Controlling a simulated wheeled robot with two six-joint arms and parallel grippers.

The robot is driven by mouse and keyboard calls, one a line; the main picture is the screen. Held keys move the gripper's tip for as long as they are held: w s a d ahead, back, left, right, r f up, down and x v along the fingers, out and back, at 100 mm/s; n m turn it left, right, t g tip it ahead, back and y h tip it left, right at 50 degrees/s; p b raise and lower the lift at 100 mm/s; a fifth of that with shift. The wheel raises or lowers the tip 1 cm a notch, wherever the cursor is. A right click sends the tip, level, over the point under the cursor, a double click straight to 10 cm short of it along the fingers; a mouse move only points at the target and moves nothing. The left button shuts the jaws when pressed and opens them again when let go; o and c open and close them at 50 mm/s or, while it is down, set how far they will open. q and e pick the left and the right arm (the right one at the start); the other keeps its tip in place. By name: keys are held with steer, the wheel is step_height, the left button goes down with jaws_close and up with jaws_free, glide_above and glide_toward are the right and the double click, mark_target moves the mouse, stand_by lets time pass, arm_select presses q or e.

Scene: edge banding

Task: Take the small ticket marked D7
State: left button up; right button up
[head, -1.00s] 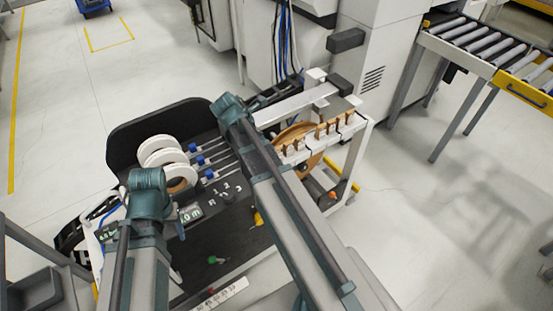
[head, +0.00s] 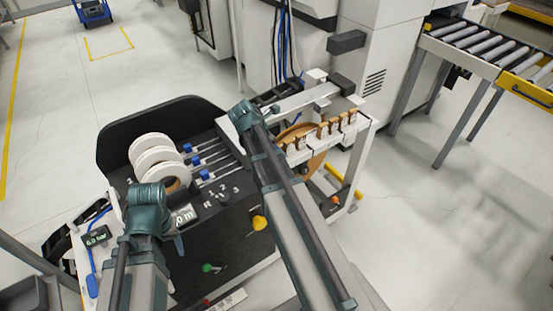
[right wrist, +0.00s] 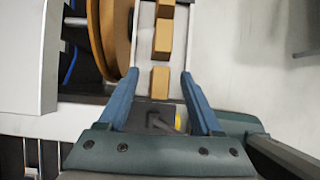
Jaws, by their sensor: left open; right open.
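Several small white tickets stand in a row of brown holders (head: 325,132) at the right end of the machine in the head view; their marks are too small to read, so I cannot tell which is D7. The right wrist view shows a row of orange-brown blocks (right wrist: 163,38) on a pale strip. My right gripper (right wrist: 158,76) is open, its blue fingers on either side of the nearest block's lower end in the picture, with nothing held. It is hidden in the head view. My left gripper (head: 178,246) is open over the dark panel, partly hidden by its own arm.
White rolls (head: 151,147) stand on the black machine bed, beside blue-tipped rods (head: 200,157). A large brown disc (head: 300,133) stands close to the ticket row. A yellow knob (head: 259,223) and a green knob (head: 208,267) sit on the front. Open floor lies right.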

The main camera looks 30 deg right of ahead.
steer(key=shift+d+f, duration=0.1)
steer(key=shift+f, duration=0.1)
jaws_close()
steer(key=shift+r, duration=0.15)
stand_by(0.3)
step_height(320, 180, up, 10)
steer(key=p, duration=1)
